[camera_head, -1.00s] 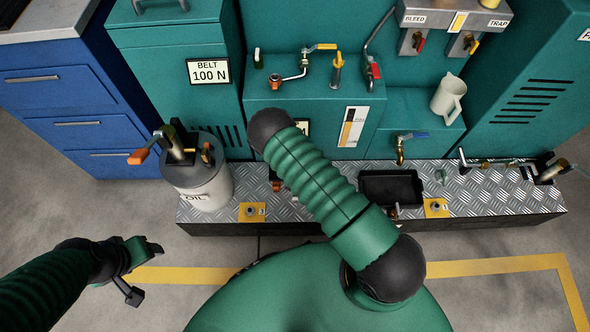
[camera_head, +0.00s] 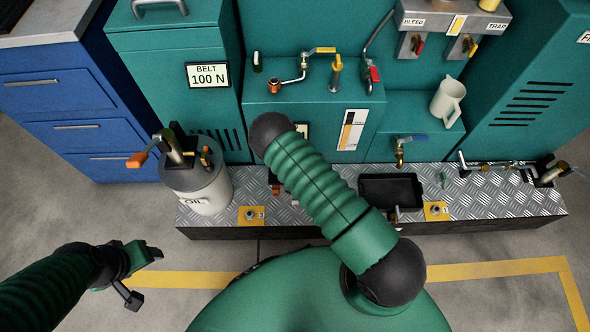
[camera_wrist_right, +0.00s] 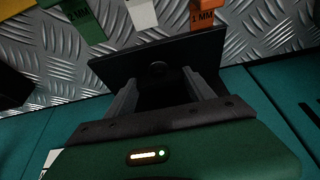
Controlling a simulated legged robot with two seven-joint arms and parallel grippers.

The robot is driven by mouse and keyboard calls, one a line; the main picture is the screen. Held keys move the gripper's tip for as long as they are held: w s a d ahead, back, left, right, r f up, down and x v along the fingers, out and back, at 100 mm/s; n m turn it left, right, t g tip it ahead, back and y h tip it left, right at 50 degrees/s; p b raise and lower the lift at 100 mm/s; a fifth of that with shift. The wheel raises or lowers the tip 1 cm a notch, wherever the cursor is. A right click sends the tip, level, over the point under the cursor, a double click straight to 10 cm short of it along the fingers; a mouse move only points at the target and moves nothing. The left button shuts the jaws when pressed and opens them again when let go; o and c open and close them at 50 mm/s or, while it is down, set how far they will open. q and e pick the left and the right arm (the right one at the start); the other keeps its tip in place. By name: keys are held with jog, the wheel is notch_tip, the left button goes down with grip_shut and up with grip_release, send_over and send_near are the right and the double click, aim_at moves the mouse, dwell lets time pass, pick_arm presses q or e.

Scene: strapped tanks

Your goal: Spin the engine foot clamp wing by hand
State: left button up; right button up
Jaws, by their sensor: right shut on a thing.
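My right gripper (camera_wrist_right: 160,90) shows in the right wrist view, its two grey fingers on either side of a dark part and shut on it. A black plate (camera_wrist_right: 115,66) with a small round boss lies at the fingertips. Whether the held part is the clamp wing is too dark to tell. In the head view my own right arm hides this gripper and its surroundings. Two yellow foot pads with metal fittings, one at the left (camera_head: 251,216) and one at the right (camera_head: 435,211), sit on the tread-plate base. My left gripper (camera_head: 145,275) is open and empty above the floor.
The tread-plate base (camera_head: 500,200) carries a black tray (camera_head: 391,191) and an oil can (camera_head: 205,190). Orange "1 MM" (camera_wrist_right: 202,18) and green "2 MM" (camera_wrist_right: 80,17) blocks lie near the right gripper. Teal cabinets with pipes and valves stand behind. The floor at front left is open.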

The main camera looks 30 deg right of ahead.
jog(key=shift+n, duration=0.3)
jog(key=shift+d+r+n+t+y+p, duration=0.1)
jog(key=shift+n+t+y+p, duration=0.2)
jog(key=shift+n+p, duration=0.25)
jog(key=shift+d+n+y+p, duration=0.1)
jog(key=shift+n+y+p, duration=0.4)
jog(key=shift+n, duration=0.65)
jog(key=shift+n+y+p, duration=0.35)
jog(key=shift+n+y, duration=0.05)
jog(key=shift+n, duration=0.8)
jog(key=shift+d+n+y, duration=0.1)
jog(key=shift+n+y, duration=0.3)
jog(key=shift+n, duration=0.8)
